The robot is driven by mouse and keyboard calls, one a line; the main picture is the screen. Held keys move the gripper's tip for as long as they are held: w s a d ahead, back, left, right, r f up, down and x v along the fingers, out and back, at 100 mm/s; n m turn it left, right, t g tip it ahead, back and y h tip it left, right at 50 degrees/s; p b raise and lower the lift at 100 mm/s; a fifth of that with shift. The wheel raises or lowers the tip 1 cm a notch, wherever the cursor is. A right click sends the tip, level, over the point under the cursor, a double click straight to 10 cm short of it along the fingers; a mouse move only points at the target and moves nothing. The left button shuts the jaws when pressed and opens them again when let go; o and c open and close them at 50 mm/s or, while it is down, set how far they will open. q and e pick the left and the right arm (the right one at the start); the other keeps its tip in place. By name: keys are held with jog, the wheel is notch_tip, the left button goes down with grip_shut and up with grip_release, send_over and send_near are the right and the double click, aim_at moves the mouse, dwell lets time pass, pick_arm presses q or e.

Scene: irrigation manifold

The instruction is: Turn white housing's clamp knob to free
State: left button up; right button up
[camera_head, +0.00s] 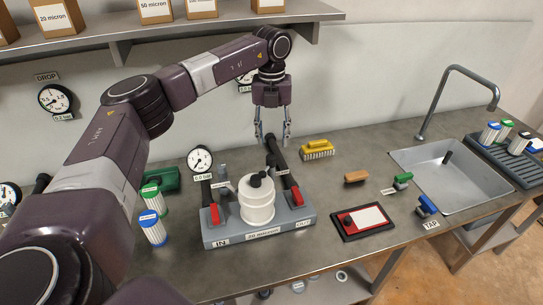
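The white housing (257,204) stands upright on a grey-blue base (262,233) labelled "IN" and "20 micron". A dark knob (256,180) sits on top of the housing. Red valve levers (216,213) flank it, with the other red lever (297,196) on the right. My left gripper (272,144) points down behind and above the housing, with its two fingers apart. It is apart from the knob. A black pipe shows below and between the fingertips; I cannot tell how near it is. My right gripper is not in view.
A gauge (200,160) stands left of the housing, near blue-capped and green-capped filters (153,230). A shelf with boxes hangs above.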

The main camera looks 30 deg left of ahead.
aim_at(271, 156)
pick_arm(q)
jog(key=shift+s+a, duration=0.1)
jog(key=shift+a, duration=0.25)
notch_tip(271, 156, down, 6)
jog(key=shift+f+p, duration=0.1)
jog(key=shift+p, duration=1)
jog(key=shift+d+f, duration=0.1)
jog(key=shift+f, duration=0.6)
grip_shut()
